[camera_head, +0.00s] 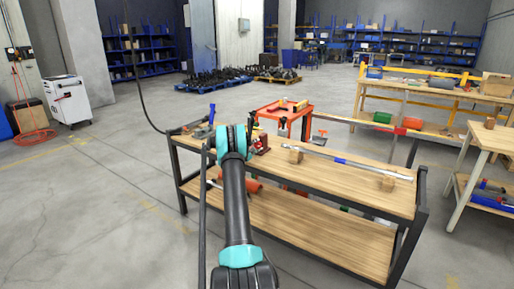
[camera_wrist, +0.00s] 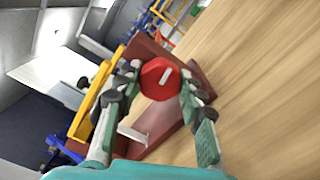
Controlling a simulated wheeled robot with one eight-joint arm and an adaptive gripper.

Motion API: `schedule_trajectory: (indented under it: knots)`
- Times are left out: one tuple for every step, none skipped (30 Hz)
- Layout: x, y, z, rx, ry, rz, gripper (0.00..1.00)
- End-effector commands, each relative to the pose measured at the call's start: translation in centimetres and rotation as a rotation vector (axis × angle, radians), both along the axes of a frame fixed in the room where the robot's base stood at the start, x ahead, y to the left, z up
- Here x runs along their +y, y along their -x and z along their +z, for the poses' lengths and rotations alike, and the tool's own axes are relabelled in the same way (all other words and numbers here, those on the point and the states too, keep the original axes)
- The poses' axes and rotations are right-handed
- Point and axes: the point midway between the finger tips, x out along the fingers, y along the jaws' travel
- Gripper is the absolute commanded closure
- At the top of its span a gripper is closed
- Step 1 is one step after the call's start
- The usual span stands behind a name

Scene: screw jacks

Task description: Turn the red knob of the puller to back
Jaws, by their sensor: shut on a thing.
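The red knob (camera_wrist: 160,78) is in the upper middle of the wrist view, with a pale bar mark on its face. It sits at a dark red puller body (camera_wrist: 160,122). My gripper (camera_wrist: 160,82) is shut on the knob, one finger on its left side and one on its right. In the head view, the dark red puller (camera_head: 260,143) stands on the wooden workbench (camera_head: 345,178), just right of my arm's end. My arm hides part of it, and the knob is hard to make out there.
A long silver and blue torque wrench (camera_head: 345,162) lies across wooden blocks (camera_head: 387,184) on the bench. A yellow tool (camera_wrist: 92,100) stands left of my fingers in the wrist view. An orange cart (camera_head: 287,112) stands behind the bench. Bare wood lies to the right.

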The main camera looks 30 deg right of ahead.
Motion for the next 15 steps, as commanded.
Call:
schedule_trajectory:
  knots:
    - [0.13,-0.04,-0.09,0.038,0.015,0.002,0.9]
    - [0.13,-0.04,-0.09,0.064,0.026,0.002,0.9]
    - [0.13,-0.04,-0.09,0.1,0.041,0.002,0.9]
    - [0.13,-0.04,-0.09,0.126,0.051,0.002,0.9]
    - [0.13,-0.04,-0.09,0.152,0.062,0.002,0.9]
    - [0.13,-0.04,-0.09,0.188,0.077,0.002,0.9]
    - [0.14,-0.05,-0.1,0.214,0.088,0.002,0.9]
    - [0.13,-0.04,-0.1,0.24,0.098,0.002,0.9]
    - [0.14,-0.05,-0.11,0.276,0.113,0.002,0.9]
    - [0.14,-0.05,-0.11,0.302,0.124,0.002,0.9]
    - [0.14,-0.05,-0.11,0.327,0.135,0.002,0.9]
    - [0.14,-0.05,-0.11,0.363,0.149,0.002,0.9]
    - [0.14,-0.05,-0.11,0.389,0.16,0.002,0.9]
    - [0.14,-0.04,-0.12,0.415,0.171,0.002,0.9]
    - [0.14,-0.04,-0.12,0.45,0.185,0.002,0.9]
